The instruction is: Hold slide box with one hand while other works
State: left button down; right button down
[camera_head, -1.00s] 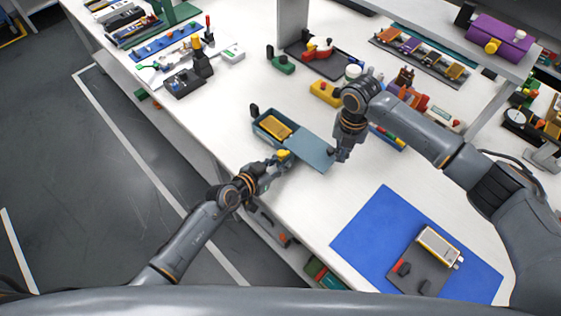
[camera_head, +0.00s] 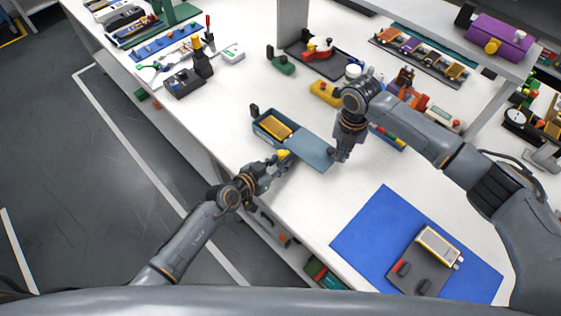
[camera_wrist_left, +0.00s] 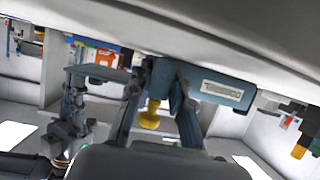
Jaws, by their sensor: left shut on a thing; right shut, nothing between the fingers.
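The slide box (camera_head: 262,134) is blue-grey and lies near the front edge of the white table. Its flat lid (camera_head: 312,152) extends to the right, and a yellow-orange pouch cell (camera_head: 274,127) shows in the uncovered left part. My right gripper (camera_head: 339,154) is shut and empty at the lid's right end; contact is unclear.
A blue mat (camera_head: 365,232) at the front right carries a dark plate with a silver-yellow cell (camera_head: 439,244). A yellow block (camera_head: 325,92) and other parts stand behind my right gripper. Bare table lies left of the box and between the box and the mat.

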aim_at(301, 135)
dwell(0.4)
jog(key=shift+w+a, duration=1.05)
jog(key=shift+a, duration=0.25)
jog(key=shift+w+a, duration=1.05)
jog(key=shift+a, duration=0.3)
jog(key=shift+w+a, duration=1.05)
jog(key=shift+a, duration=0.25)
jog(key=shift+w+a, duration=1.05)
jog(key=shift+a, duration=0.15)
jog(key=shift+w+a, duration=0.15)
jog(key=shift+a, duration=0.05)
jog(key=shift+r, duration=0.1)
jog(key=shift+s+d+r, duration=0.2)
jog(key=shift+d+r, duration=0.05)
jog(key=shift+r, duration=0.7)
jog(key=shift+s+d+r, duration=0.15)
jog(key=shift+d+r, duration=0.05)
jog(key=shift+r, duration=0.8)
jog(key=shift+s+d+r, duration=0.2)
jog(key=shift+d+r, duration=0.05)
jog(key=shift+r, duration=0.7)
